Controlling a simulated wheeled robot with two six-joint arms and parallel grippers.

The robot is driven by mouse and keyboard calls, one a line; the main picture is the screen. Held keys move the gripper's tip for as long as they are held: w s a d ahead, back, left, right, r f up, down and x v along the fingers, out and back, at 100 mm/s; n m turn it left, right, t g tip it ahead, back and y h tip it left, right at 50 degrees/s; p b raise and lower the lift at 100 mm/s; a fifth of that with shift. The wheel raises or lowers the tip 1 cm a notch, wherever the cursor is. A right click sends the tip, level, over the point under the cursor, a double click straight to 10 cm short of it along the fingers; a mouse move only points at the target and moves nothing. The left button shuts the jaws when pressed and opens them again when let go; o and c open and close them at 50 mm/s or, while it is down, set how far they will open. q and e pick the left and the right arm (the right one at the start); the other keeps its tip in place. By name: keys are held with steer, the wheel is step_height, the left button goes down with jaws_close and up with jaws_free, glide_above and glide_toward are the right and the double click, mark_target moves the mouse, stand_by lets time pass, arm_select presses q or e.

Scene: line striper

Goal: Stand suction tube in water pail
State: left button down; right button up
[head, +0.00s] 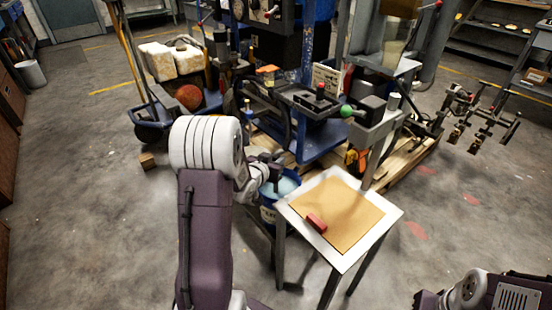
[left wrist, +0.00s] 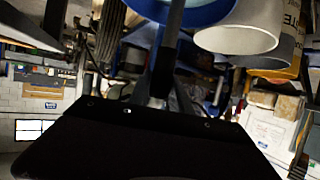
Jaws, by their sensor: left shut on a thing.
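The water pail (head: 267,215) is blue, with a pale label and light blue water (head: 287,186) inside. It stands on the floor just left of the small table. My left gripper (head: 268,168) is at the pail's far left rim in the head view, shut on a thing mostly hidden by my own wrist. In the left wrist view a slim dark bar (left wrist: 165,55) runs up from the gripper toward a blue round rim (left wrist: 195,12); it looks like the suction tube. I cannot tell whether its end is inside the pail. My right gripper is out of view.
A small metal table (head: 383,223) with a tan top holds a red block (head: 317,223), close right of the pail. A blue machine (head: 318,140) on a pallet stands behind. A wheeled cart (head: 150,130) stands at the back left. The floor at left is mostly clear.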

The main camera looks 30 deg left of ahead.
arm_select(q)
steer(key=shift+f+b, duration=1.85)
steer(key=shift+f, duration=0.8)
steer(key=c, duration=1.1)
jaws_free()
